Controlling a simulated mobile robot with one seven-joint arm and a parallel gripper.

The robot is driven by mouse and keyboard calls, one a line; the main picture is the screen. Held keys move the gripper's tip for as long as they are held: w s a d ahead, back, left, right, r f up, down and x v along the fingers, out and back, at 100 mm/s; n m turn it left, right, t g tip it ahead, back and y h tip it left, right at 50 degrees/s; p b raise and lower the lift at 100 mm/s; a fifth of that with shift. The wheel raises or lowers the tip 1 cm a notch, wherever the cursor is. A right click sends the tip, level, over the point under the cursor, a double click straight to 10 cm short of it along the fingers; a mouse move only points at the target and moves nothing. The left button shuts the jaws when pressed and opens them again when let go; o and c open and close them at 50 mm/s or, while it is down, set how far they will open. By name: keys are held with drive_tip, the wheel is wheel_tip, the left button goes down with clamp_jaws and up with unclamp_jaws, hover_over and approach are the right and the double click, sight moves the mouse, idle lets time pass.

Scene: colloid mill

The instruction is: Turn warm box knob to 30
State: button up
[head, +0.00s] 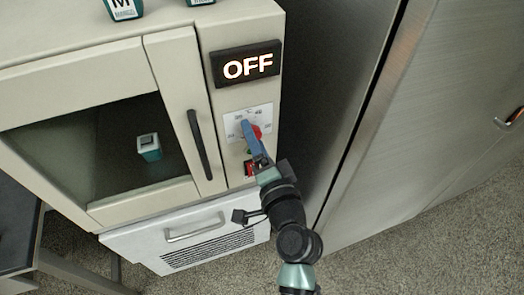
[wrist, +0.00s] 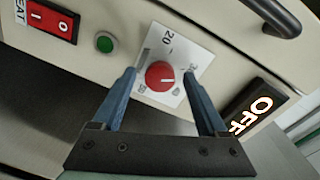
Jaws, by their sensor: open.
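The warm box (head: 172,55) is a beige cabinet with a windowed door. Its red knob (wrist: 160,76) sits on a white dial plate (wrist: 186,53) with printed numbers, 20 among them. The knob also shows in the head view (head: 257,131), partly hidden by my gripper. A display (head: 246,65) above it reads OFF. My gripper (wrist: 162,80) is open, with one blue finger on either side of the knob. The fingers are apart from the knob in the wrist view; how far they stand from the panel is hard to tell.
A red rocker switch (wrist: 49,20) and a green button (wrist: 104,42) are beside the dial. A black door handle (head: 199,145) is left of the panel. A large metal cabinet (head: 440,90) stands to the right.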

drive_tip(key=b+v, duration=0.2)
drive_tip(key=v, duration=1)
drive_tip(key=shift+s+d, duration=0.2)
drive_tip(key=shift+s, duration=0.2)
